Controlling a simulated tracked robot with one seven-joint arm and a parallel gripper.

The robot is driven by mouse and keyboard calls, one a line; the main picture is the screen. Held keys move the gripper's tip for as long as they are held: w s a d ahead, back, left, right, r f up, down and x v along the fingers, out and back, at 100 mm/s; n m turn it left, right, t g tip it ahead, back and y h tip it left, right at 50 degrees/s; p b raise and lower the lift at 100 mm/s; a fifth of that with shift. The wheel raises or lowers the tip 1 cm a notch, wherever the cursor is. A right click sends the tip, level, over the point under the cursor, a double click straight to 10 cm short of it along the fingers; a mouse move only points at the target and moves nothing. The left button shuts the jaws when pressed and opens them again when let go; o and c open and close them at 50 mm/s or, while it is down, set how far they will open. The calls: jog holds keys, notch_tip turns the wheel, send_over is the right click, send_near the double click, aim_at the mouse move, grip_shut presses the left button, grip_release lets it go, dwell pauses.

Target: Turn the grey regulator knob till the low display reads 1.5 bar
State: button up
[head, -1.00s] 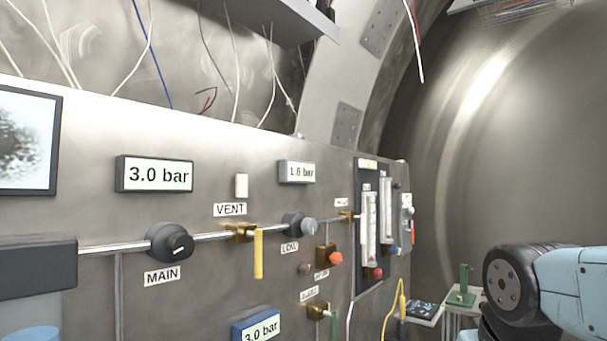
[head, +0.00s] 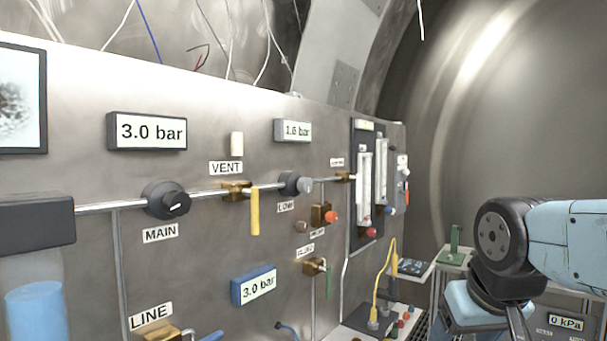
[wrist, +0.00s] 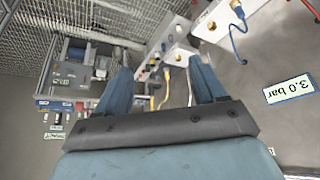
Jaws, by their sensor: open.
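The grey regulator knob (head: 303,185) sits on the pipe above the LOW label, on the steel panel in the head view. The low display (head: 297,130) above it appears to read 1.6 bar, in small print. My gripper (wrist: 165,75) is open and empty in the wrist view, its two blue fingers spread apart. The knob does not show clearly between them. In the head view my arm is at the lower right, well apart from the knob, and the gripper's fingers are out of frame.
A black MAIN knob (head: 168,200) and a yellow VENT lever (head: 255,210) lie left of the grey knob. An orange knob (head: 331,217) is just below right. Flow tubes (head: 365,175) stand farther right. A blue 3.0 bar display (head: 254,286) is lower down.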

jog(key=m+t+y, duration=0.5)
jog(key=m+y, duration=0.9)
jog(key=m, duration=1)
send_near(309, 186)
jog(key=x, duration=0.9)
jog(key=shift+a, duration=0.2)
jog(key=shift+c, duration=0.4)
